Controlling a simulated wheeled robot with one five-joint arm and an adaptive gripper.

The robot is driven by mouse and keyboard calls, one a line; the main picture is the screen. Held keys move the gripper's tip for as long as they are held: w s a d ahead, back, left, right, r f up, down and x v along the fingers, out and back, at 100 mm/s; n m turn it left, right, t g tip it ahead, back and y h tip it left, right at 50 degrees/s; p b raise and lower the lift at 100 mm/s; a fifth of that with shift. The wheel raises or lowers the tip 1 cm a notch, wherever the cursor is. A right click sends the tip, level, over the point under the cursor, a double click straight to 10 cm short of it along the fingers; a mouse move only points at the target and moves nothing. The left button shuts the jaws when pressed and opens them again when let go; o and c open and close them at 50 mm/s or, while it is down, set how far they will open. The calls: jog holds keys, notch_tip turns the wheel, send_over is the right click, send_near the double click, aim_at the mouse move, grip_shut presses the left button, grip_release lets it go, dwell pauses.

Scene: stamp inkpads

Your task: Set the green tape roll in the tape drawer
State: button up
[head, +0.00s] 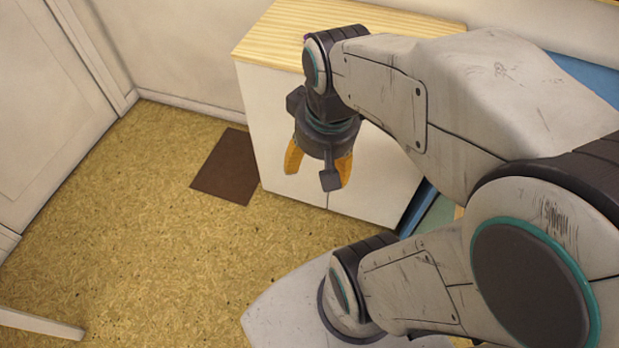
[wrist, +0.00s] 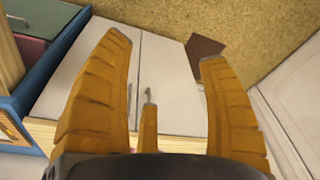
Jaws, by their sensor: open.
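My gripper (head: 318,172) hangs open and empty in front of the white cabinet in the head view, pointing down. I cannot make out a green tape roll in either view. No tape drawer can be told either. My arm hides part of the cabinet top and the area to its right in the head view.
The white cabinet (head: 222,62) has a pale wooden top (head: 275,35). A blue-edged unit (wrist: 58,68) with a dark green surface (wrist: 45,18) stands beside it. A brown mat (head: 228,168) lies on the speckled floor (head: 130,215), which is mostly clear at left.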

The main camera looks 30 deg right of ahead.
jog(key=shift+s+a+f+n, duration=0.2)
jog(key=shift+s+a+n, duration=0.5)
jog(key=shift+a, duration=0.2)
jog(key=shift+s+a+f+n, duration=0.2)
jog(key=shift+s+a+n, duration=0.35)
jog(key=shift+a+n, duration=0.3)
